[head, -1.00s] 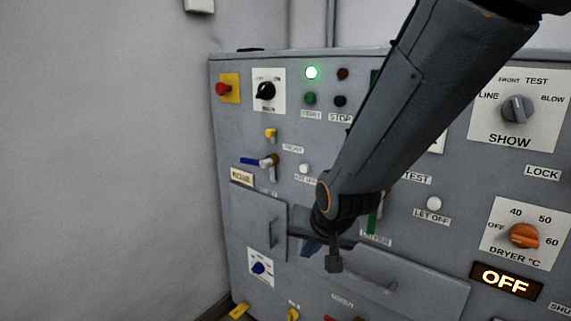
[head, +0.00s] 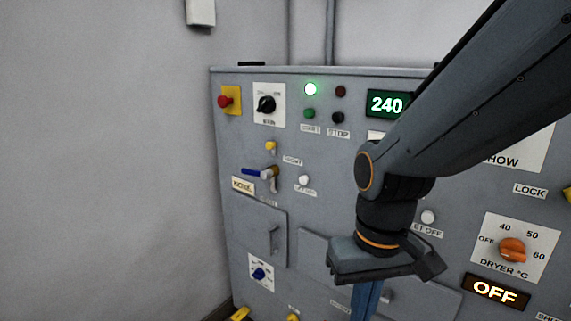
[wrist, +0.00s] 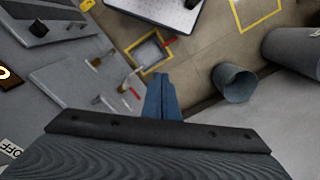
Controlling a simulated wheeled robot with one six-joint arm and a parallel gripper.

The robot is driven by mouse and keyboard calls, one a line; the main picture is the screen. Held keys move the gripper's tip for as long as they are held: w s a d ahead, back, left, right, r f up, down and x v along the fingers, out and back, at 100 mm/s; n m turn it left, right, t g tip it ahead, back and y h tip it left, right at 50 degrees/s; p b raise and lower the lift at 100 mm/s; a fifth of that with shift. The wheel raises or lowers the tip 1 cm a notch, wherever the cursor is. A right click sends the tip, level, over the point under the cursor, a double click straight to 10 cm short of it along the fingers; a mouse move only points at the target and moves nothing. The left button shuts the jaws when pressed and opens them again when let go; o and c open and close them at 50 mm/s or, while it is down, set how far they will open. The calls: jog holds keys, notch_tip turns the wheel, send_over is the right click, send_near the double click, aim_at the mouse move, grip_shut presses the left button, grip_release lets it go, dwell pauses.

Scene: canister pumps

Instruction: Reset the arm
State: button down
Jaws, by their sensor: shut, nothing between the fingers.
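My gripper (head: 365,302) hangs below my wrist in the head view, in front of the lower part of the grey control panel (head: 325,215). Its blue fingers point downward and are together, with nothing held. In the wrist view the closed blue fingers (wrist: 162,97) show at the middle, apart from anything else. My arm hides part of the panel's centre and right side, including part of the SHOW plate.
The wrist view shows a grey bin (wrist: 234,82) on the floor.

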jog(key=d+r+m+p, duration=0.2)
jog(key=d+r+p, duration=0.5)
jog(key=p, duration=0.5)
jog(key=shift+s+r+p, duration=0.15)
jog(key=shift+s+p, duration=0.15)
